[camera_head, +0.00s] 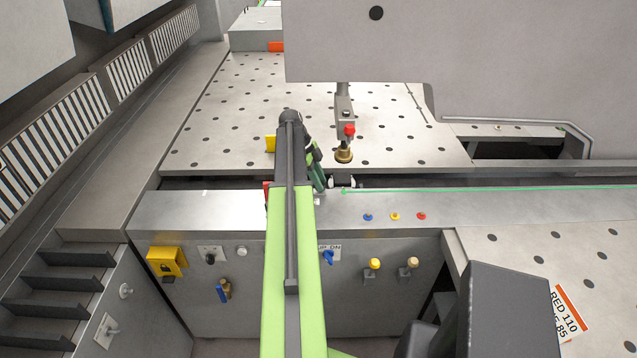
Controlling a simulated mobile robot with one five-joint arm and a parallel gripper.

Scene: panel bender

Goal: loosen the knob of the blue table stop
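No blue table stop can be picked out for sure; my green arm hides part of the table's front edge. Blue parts in view are a small blue button (368,217) on the front ledge, a blue knob (327,257) below an "UP DN" label, and a blue-handled valve (222,292) on the front panel. My gripper (318,168) is over the front edge of the perforated table (232,95), seen partly behind my arm. Its fingers are too small and covered to tell open from shut. A small dark fitting with pale ends (342,181) lies just right of it.
A brass-tipped tool with a red knob (349,131) hangs right of my gripper, under the grey machine head (370,45). A yellow part (270,143) shows left of my arm. A yellow lock box (166,261) is on the front panel. The table's left side is clear.

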